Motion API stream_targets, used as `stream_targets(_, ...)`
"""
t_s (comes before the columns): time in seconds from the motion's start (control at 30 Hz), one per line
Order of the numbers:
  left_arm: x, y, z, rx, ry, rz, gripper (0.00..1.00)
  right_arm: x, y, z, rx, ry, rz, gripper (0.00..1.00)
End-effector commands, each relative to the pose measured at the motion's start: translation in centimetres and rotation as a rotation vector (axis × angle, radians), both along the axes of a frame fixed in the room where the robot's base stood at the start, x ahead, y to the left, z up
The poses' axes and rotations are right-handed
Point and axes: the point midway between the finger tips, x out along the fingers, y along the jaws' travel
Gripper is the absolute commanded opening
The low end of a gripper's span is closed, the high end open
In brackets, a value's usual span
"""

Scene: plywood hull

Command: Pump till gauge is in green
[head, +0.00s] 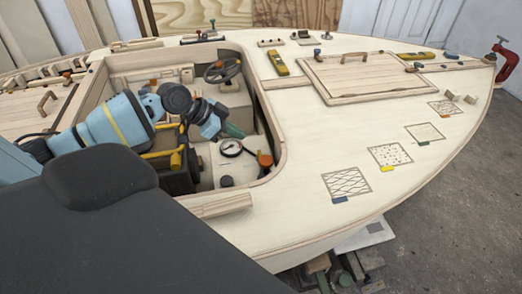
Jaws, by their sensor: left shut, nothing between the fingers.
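The round white-faced gauge (231,148) sits inside the cockpit of the plywood hull, near its right end. Its needle and any green zone are too small to read. An orange-topped knob or handle (265,159) stands just right of the gauge. I cannot tell which part is the pump. My left gripper (234,131) reaches into the cockpit from the left, with its tip just above and behind the gauge in the picture. It is shut and empty. My right gripper is out of view.
A steering wheel (222,70) stands at the back of the cockpit. The wooden coaming (274,120) rims the opening.

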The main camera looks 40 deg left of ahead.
Motion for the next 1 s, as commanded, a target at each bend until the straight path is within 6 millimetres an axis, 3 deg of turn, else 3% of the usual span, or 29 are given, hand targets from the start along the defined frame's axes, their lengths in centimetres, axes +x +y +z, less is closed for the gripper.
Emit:
stream_targets(0.47,0.7,-0.6,-0.9,-0.004,-0.001,0.001,0.00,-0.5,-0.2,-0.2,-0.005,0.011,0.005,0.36)
stream_targets(1.0,5.5,-4.7,-7.8,-0.001,0.002,0.001,0.00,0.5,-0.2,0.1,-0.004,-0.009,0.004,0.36)
